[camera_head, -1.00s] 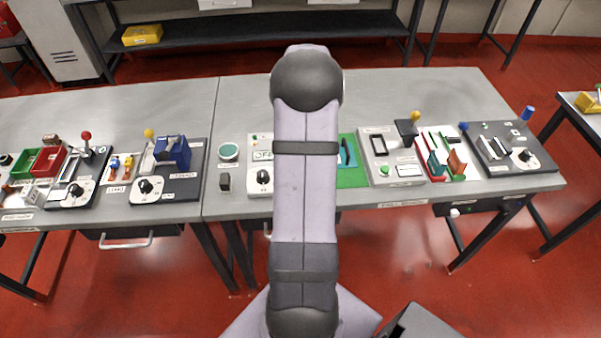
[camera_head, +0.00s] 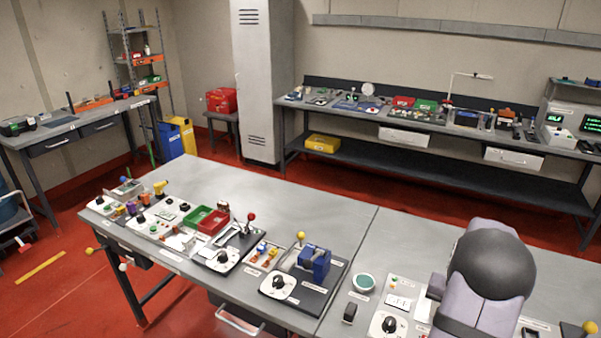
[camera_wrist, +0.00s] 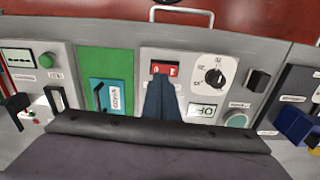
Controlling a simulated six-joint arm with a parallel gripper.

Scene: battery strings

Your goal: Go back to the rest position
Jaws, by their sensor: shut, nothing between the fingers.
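My gripper (camera_wrist: 161,84) shows in the wrist view as dark blue-grey fingers, closed together with nothing between them. The fingertips lie in front of a small red part (camera_wrist: 165,68) on a white panel (camera_wrist: 190,62); I cannot tell whether they touch it. In the head view only my arm shows, at the lower right over the workbench (camera_head: 300,195); the gripper itself is out of that picture.
Around the fingers in the wrist view are a black knob (camera_wrist: 215,76), a green panel with a teal piece (camera_wrist: 108,95), and a dark block (camera_wrist: 257,79). In the head view, a blue device (camera_head: 315,262) stands left of my arm. The bench's back part is clear.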

